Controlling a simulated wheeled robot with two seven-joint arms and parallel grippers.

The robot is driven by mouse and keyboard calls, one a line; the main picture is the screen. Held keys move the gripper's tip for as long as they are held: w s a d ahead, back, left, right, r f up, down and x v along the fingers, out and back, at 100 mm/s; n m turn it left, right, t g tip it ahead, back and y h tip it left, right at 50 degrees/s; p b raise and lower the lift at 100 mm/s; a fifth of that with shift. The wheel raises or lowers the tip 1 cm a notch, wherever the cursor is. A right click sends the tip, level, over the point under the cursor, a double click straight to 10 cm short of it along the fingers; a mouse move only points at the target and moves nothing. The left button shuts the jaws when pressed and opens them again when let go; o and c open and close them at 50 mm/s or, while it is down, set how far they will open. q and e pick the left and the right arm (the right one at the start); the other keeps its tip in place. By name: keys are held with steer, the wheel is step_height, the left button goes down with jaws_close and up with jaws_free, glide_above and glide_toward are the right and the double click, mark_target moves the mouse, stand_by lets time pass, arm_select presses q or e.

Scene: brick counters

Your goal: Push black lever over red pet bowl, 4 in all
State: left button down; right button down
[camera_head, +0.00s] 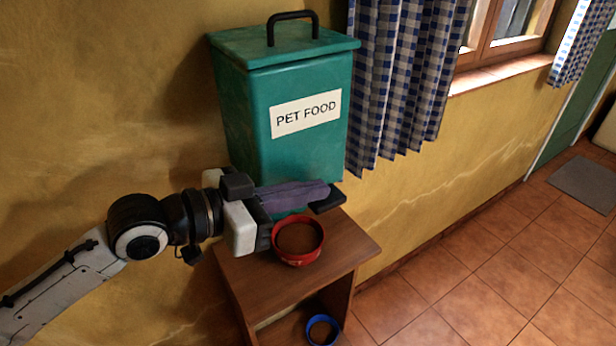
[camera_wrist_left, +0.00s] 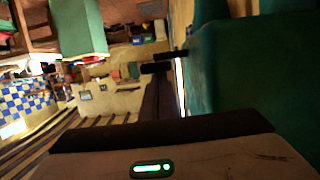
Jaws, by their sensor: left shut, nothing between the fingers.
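A teal dispenser (camera_head: 246,120) labelled PET FOOD stands on a small wooden table. The red pet bowl (camera_head: 276,256) sits on the table in front of it, with brown showing inside. My left gripper (camera_head: 318,191) is shut and empty, its fingers pointing right across the dispenser's lower front, above the bowl. A black piece at the fingertips, seemingly the black lever (camera_head: 330,202), sticks out low on the dispenser's right; its dark bar also shows ahead of the fingers in the left wrist view (camera_wrist_left: 156,67). I cannot tell whether they touch. My right gripper is out of view.
The wooden table (camera_head: 345,246) has an open shelf below, with a blue bowl (camera_head: 322,331) low at its front. A checked curtain (camera_head: 405,80) hangs close on the dispenser's right.

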arm_select(q)
steer(key=shift+f, duration=0.25)
steer(key=s+a+r+p, duration=0.2)
steer(key=s+a+r, duration=0.3)
steer(key=a+r, duration=0.2)
steer(key=shift+s+a, duration=0.35)
steer(key=shift+a, duration=0.05)
stand_by(0.9)
